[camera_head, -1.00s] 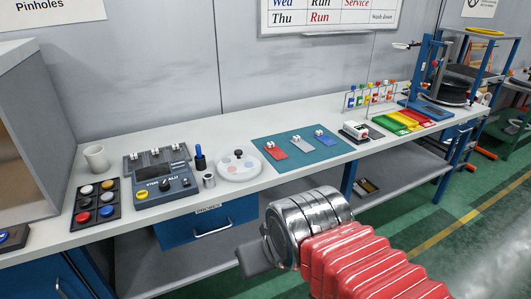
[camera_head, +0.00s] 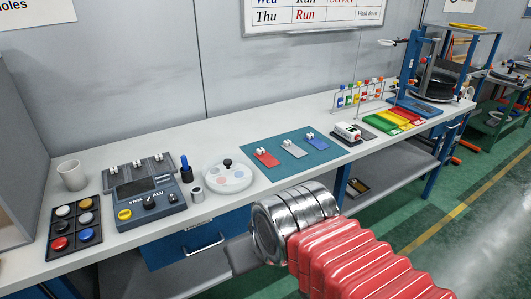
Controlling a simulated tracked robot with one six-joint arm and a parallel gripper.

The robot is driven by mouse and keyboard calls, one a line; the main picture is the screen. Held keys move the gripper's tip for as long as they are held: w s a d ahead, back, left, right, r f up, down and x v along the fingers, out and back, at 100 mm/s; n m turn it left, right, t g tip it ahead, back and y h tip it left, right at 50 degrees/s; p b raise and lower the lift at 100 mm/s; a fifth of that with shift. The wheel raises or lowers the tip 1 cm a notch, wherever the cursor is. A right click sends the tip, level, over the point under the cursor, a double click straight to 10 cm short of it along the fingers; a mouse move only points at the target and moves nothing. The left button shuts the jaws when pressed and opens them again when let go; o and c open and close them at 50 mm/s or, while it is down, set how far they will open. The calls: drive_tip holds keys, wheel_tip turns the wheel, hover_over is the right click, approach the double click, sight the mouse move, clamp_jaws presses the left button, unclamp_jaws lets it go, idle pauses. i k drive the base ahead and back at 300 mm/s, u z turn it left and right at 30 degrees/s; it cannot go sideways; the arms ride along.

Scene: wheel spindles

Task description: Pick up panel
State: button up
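My arm, in red bellows with a shiny metal wrist, reaches in from the lower right. My gripper (camera_head: 242,256) shows only as a dark grey piece left of the wrist, in front of the bench; its fingertips cannot be made out. No single thing is clearly the panel. A grey-blue control box (camera_head: 148,203) with knobs and a small screen sits on the bench at left. A red plate (camera_head: 268,160), a grey plate (camera_head: 295,152) and a blue plate (camera_head: 318,145), each with small white blocks, lie on a teal mat (camera_head: 292,168). My gripper is apart from all of these.
On the white bench (camera_head: 225,134) stand a mug (camera_head: 72,175), a black button tray (camera_head: 73,230), a round white palette (camera_head: 229,179), a rack of coloured items (camera_head: 361,93) and coloured trays (camera_head: 397,120). A blue drawer (camera_head: 200,242) and a lower shelf are below. Green floor is open at right.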

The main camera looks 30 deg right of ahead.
sight(267, 158)
drive_tip(key=i, duration=1.25)
drive_tip(key=u, duration=0.05)
